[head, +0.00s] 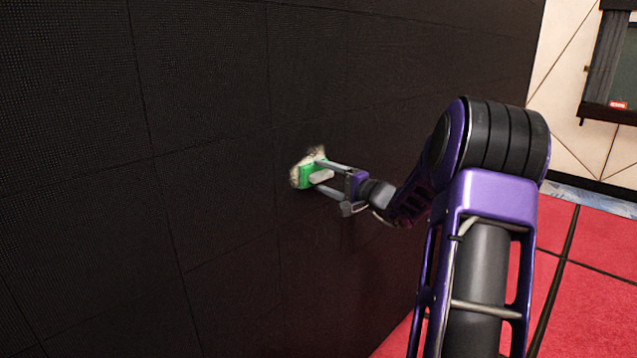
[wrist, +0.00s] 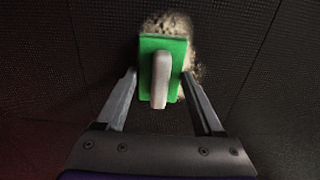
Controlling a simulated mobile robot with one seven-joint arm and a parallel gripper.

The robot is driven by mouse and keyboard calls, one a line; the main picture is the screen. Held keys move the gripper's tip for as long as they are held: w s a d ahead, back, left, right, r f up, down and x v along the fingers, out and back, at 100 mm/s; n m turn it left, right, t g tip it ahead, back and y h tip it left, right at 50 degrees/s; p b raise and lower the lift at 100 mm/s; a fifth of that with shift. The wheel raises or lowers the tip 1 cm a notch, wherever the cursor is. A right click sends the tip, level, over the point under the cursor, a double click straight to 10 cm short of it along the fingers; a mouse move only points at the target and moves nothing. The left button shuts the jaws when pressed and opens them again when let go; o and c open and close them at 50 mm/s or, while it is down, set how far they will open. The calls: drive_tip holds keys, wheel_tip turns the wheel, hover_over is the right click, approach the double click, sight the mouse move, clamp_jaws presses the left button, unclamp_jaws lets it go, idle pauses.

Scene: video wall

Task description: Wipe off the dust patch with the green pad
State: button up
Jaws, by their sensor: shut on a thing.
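The green pad (head: 306,175) is up against the dark video wall (head: 200,130), over part of the dust patch (head: 317,153). In the wrist view the green pad (wrist: 175,48) has a pale upright handle (wrist: 161,80) facing me. The pale, grainy dust patch (wrist: 168,24) shows above the pad and along its right side; the part behind the pad is hidden. My gripper (head: 325,178) is shut on the pad, with one finger on either side; the fingers also show in the wrist view (wrist: 160,85).
The wall is flat, with thin panel seams, and is clear around the patch. A red floor (head: 590,260) lies at the right. A dark-framed board (head: 612,70) hangs on a pale wall at the far right.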

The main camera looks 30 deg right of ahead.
drive_tip(key=d, duration=0.1)
drive_tip(key=w+d, duration=0.1)
drive_tip(key=d, duration=0.1)
drive_tip(key=d+b, duration=0.1)
drive_tip(key=d, duration=0.1)
drive_tip(key=shift+w, duration=0.4)
drive_tip(key=shift+f+b, duration=0.1)
drive_tip(key=shift+b, duration=0.4)
